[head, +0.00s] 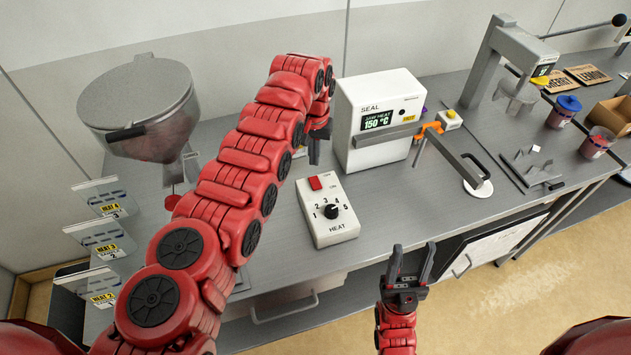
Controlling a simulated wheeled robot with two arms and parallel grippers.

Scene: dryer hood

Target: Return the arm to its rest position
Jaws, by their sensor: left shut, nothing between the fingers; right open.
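My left arm reaches across the counter from the lower left. Its gripper (315,158) points down, shut and empty, just left of the white seal machine (375,150) and above the back of the white heat control box (328,212). I cannot tell whether it touches either one. The heat box has a red switch (315,183) and a black numbered knob (331,211). My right gripper (410,265) is open and empty, pointing away from me in front of the counter's edge.
A metal hopper (140,105) stands at the back left, with heat-labelled holders (103,240) at the left. A press (505,60), lidded jars (563,111) and a cardboard box (612,115) are at the right. Bare counter (395,205) lies right of the heat box.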

